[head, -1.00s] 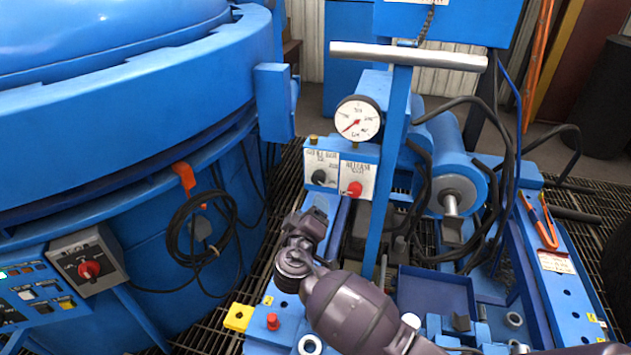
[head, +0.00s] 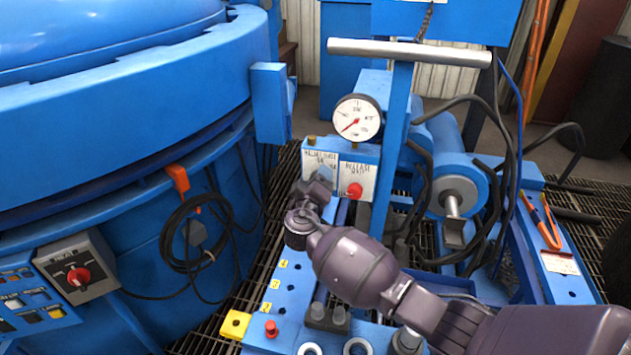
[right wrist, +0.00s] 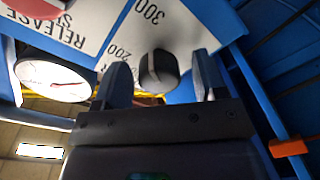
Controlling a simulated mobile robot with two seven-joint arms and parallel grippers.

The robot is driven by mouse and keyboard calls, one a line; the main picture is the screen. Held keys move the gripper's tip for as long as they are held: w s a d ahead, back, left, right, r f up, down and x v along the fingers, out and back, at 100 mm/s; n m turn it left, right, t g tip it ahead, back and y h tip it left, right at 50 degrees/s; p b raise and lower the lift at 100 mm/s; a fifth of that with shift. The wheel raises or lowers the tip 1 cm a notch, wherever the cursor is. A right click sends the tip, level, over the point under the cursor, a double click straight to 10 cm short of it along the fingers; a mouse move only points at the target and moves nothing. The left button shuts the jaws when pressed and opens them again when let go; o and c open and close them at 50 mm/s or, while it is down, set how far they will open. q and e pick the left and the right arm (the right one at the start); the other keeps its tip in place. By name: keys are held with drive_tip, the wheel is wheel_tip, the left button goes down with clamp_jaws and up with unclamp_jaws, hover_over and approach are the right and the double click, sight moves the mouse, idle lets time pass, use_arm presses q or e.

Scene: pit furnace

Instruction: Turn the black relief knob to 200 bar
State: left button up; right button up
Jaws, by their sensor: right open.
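The black relief knob (right wrist: 158,70) shows in the right wrist view on a white label with the printed numbers 200 and 300. My right gripper (right wrist: 160,64) is open, with one finger on each side of the knob in that view. I cannot tell whether either finger touches it. In the head view my right gripper (head: 312,192) is at the panel and hides the knob. The round pressure gauge (head: 357,117) stands above the panel with a red needle; it also shows in the right wrist view (right wrist: 55,80). My left gripper is not in view.
A red release knob (head: 355,190) sits just right of my gripper on the same panel. A blue post with a grey crossbar (head: 410,52) rises close by on the right. The large blue furnace (head: 120,110) and a coiled black cable (head: 185,235) are on the left.

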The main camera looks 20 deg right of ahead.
drive_tip(key=c, duration=0.8)
drive_tip(key=shift+c, duration=0.6)
